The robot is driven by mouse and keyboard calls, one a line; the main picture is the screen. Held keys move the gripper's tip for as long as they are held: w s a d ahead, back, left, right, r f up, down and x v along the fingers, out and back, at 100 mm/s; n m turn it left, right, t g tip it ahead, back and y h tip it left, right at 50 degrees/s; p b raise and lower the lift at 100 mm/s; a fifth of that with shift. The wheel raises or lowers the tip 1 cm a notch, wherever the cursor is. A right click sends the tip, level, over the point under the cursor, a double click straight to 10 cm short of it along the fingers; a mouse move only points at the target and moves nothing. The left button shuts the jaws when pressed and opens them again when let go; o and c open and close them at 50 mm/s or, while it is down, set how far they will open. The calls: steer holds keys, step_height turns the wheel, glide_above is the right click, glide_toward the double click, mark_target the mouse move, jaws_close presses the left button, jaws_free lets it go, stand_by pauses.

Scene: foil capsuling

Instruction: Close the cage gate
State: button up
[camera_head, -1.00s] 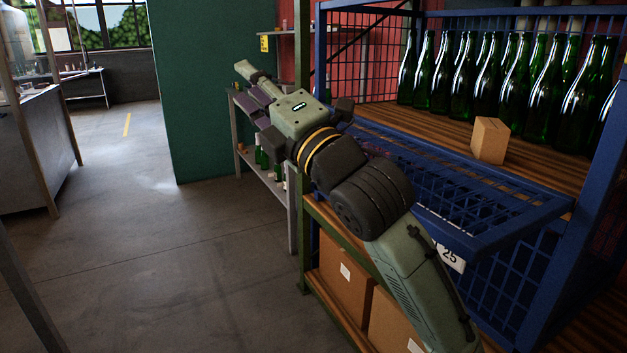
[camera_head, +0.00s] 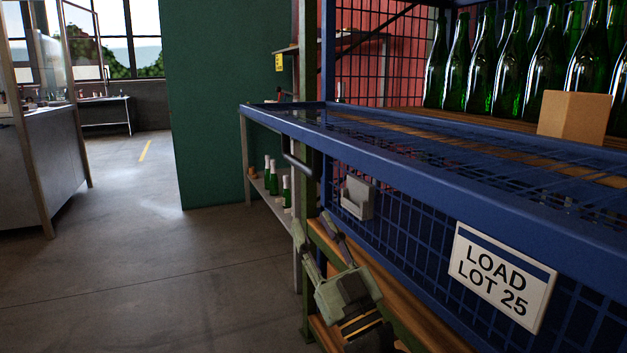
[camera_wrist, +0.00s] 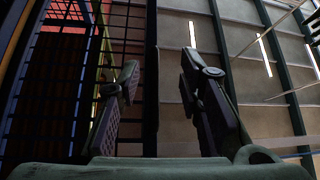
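The cage gate (camera_head: 400,158) is a blue framed mesh panel. It lies roughly flat, sticking out from the cage front below the bottles. A dark handle (camera_head: 300,163) hangs under its near left edge. My gripper (camera_head: 313,232) points up, below the gate's left part, with its fingers apart. In the wrist view my gripper (camera_wrist: 160,88) is also open. A dark bar (camera_wrist: 150,75) shows between its fingers, apparently beyond them, and dark mesh (camera_wrist: 120,30) stands to the left. I cannot tell whether anything touches the gate.
Green bottles (camera_head: 505,65) and a cardboard block (camera_head: 573,117) stand on the cage's wooden floor. A "LOAD LOT 25" sign (camera_head: 500,275) and a small grey box (camera_head: 357,197) are on the front mesh. A side shelf (camera_head: 262,190) stands behind. The floor at left is clear.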

mark_target(300, 160)
steer(key=s+d+r+n+y, duration=0.1)
steer(key=s+d+r+y, duration=0.1)
steer(key=s+r, duration=0.15)
steer(key=shift+t, duration=0.4)
steer(key=p+x, duration=0.9)
steer(key=shift+w+a+r, duration=0.1)
steer(key=shift+w+a, duration=0.05)
steer(key=shift+w, duration=0.1)
steer(key=shift+w+a+r+p, duration=0.3)
steer(key=shift+w+p, duration=0.2)
steer(key=shift+p, duration=0.2)
steer(key=shift+c, duration=0.5)
jaws_close()
